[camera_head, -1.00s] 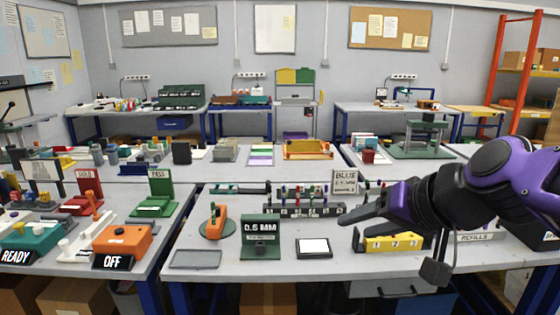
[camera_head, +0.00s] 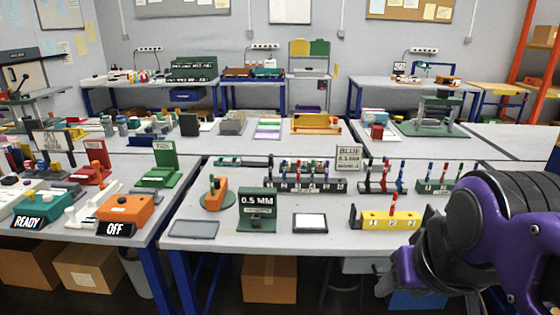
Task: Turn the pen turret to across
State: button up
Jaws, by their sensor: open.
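What looks like the pen turret is an orange piece (camera_head: 217,199) standing on a round green base at the left of the front table. It has an upright part, and its exact angle is hard to tell from here. A green stand (camera_head: 257,211) reading "0.5 MM" is just to its right. My purple and black arm comes in at the lower right, well to the right of the turret. My gripper's fingers do not show; they are hidden or below the picture.
A white-topped pad (camera_head: 310,222), a grey tray (camera_head: 194,230) and a yellow block (camera_head: 391,219) numbered 1, 2, 3 with a red pen lie along the front. Racks with pens (camera_head: 305,185) and a "BLUE 0.5 MM" sign (camera_head: 348,158) stand behind. An orange box (camera_head: 125,208) is on the left table.

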aim_at(217, 189)
jog(key=i+j, duration=0.2)
jog(key=j, duration=0.2)
jog(key=i+j, duration=0.2)
jog(key=j, duration=0.2)
jog(key=i+j, duration=0.2)
jog(key=j, duration=0.2)
jog(key=i+j, duration=0.2)
jog(key=j, duration=0.2)
